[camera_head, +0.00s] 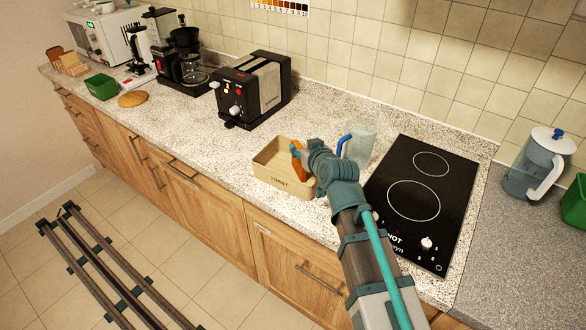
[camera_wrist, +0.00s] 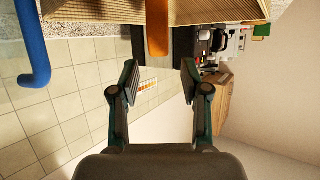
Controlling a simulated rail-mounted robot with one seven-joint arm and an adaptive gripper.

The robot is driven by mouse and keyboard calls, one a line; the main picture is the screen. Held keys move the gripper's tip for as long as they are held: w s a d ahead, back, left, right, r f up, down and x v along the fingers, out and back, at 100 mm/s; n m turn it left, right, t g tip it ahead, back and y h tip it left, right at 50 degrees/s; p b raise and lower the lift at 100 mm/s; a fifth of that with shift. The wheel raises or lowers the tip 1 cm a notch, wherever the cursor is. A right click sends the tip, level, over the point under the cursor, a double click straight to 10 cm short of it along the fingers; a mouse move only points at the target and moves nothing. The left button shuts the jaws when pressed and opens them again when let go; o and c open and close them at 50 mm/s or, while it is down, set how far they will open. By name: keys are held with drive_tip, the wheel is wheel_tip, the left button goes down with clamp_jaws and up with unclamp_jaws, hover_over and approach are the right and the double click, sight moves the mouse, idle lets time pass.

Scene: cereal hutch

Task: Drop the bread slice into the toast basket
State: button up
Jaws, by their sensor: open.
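The toast basket (camera_head: 284,184) is a tan, open box with a label on its front, standing on the counter left of the cooktop. An orange-brown bread slice (camera_head: 298,162) stands nearly upright at the basket's right part, its upper part above the rim. In the wrist view, the slice (camera_wrist: 158,28) overlaps the basket (camera_wrist: 90,10) at the top of the picture. My gripper (camera_wrist: 159,78) is open, with the slice beyond its fingertips and in line with the gap between them. My gripper and arm hide part of the basket in the head view; the slice's lower edge is hidden.
A clear jug with a blue handle (camera_head: 344,145) stands close behind my gripper. The toaster (camera_head: 252,90) is to the left and the black cooktop (camera_head: 420,195) to the right. A round bread (camera_head: 132,99) and a green box (camera_head: 101,87) are far left. Counter between toaster and basket is clear.

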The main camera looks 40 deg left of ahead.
drive_tip(key=shift+d, duration=0.1)
drive_tip(key=v, duration=0.7)
drive_tip(key=shift+d, duration=0.1)
idle(0.4)
